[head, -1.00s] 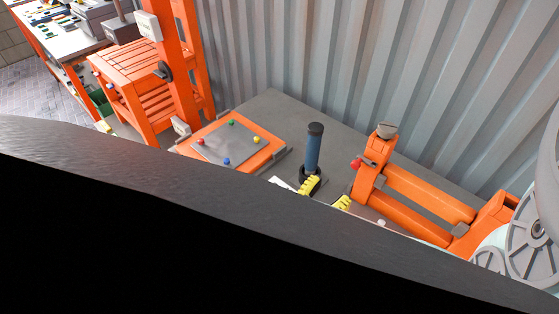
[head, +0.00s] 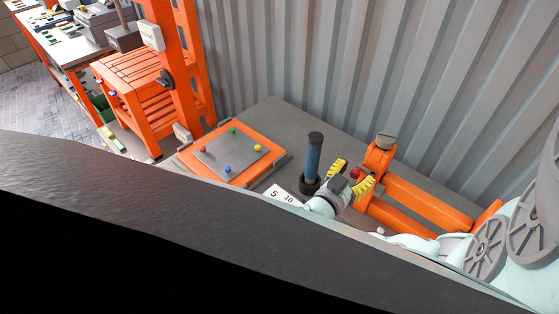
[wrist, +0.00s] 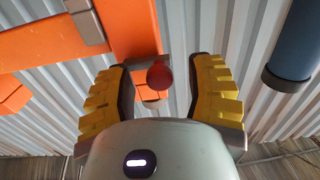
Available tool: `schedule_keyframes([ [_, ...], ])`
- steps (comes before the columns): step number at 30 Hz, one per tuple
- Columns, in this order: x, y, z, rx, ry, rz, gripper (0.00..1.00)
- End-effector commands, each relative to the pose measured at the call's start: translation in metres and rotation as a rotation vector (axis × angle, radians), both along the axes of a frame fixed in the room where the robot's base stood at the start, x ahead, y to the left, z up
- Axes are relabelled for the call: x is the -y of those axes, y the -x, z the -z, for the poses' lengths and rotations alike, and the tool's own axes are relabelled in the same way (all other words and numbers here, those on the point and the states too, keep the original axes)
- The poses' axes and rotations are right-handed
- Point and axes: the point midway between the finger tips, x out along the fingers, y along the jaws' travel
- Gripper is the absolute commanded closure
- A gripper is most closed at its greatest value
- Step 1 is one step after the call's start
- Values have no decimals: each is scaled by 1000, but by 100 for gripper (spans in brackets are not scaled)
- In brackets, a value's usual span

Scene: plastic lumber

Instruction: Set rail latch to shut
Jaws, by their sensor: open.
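The orange rail frame (head: 420,200) stands at the right of the grey bench in the head view. A red knob (head: 354,173), which looks like the latch handle, sticks out from its post. In the wrist view the red knob (wrist: 160,77) appears between the two yellow fingers, on a short grey piece by the orange beam (wrist: 90,30). My gripper (head: 350,177) is open, its fingers on either side of the knob in the picture. Neither finger visibly touches it; the exact depth is hard to tell. How far the latch is turned is not clear.
A blue upright handle (head: 313,160) stands close left of my gripper; it also shows in the wrist view (wrist: 295,40). An orange board with colored knobs (head: 230,152) lies farther left. A numbered white card (head: 280,193) lies nearby. A corrugated wall (head: 360,70) closes the back.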

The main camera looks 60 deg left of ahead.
Motion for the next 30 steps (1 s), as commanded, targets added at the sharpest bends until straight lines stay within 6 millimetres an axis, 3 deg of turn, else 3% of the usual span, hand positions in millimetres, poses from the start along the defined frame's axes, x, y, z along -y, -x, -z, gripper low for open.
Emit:
schedule_keyframes([
  [5, 0, -1, 0, 1, 0, 2, 47],
  [6, 0, -1, 0, 1, 0, 2, 43],
  [23, 0, -1, -1, 2, 0, 1, 100],
  [30, 0, -1, -1, 2, 0, 1, 100],
])
